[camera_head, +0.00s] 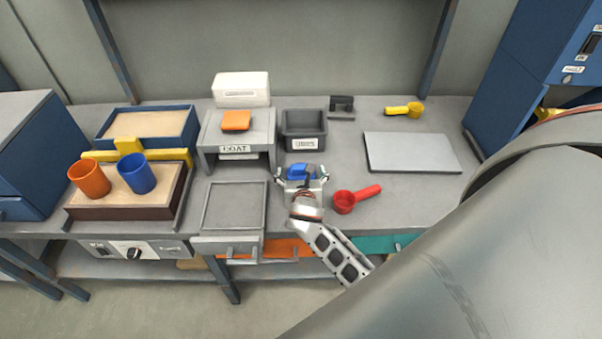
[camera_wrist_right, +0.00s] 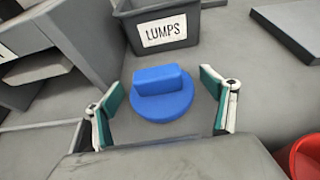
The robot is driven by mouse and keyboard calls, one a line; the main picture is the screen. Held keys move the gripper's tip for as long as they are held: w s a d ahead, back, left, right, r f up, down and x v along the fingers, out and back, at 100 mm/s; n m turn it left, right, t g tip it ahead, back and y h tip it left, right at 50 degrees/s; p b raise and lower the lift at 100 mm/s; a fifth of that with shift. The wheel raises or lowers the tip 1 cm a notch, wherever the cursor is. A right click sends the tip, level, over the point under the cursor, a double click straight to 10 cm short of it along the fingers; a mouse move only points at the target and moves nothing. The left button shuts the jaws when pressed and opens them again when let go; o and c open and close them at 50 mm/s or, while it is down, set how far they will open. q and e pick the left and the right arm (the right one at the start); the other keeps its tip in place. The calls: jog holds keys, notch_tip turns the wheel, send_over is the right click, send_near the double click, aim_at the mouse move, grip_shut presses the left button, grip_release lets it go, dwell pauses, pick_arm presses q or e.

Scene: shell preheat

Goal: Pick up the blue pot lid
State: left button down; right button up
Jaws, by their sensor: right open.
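The blue pot lid (camera_wrist_right: 165,100) is a round disc with a raised bar handle, lying flat on the grey bench in front of the LUMPS bin. In the head view the lid (camera_head: 297,172) is partly covered by my right gripper. My right gripper (camera_head: 300,180) is open, its two fingers spread to the left and right of the lid. In the wrist view the right gripper (camera_wrist_right: 163,95) has its green-padded fingertips on either side of the lid, with visible gaps and no contact seen. My left gripper is not in view.
The grey LUMPS bin (camera_head: 304,128) stands just behind the lid. A red scoop (camera_head: 356,198) lies close on the right, and the COAT stand (camera_head: 210,128) is on the left. Orange (camera_head: 89,179) and blue (camera_head: 137,173) cups stand farther left. A grey slab (camera_head: 412,152) lies right.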

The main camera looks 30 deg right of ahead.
jog(key=c, duration=1.2)
jog(key=shift+r, duration=0.15)
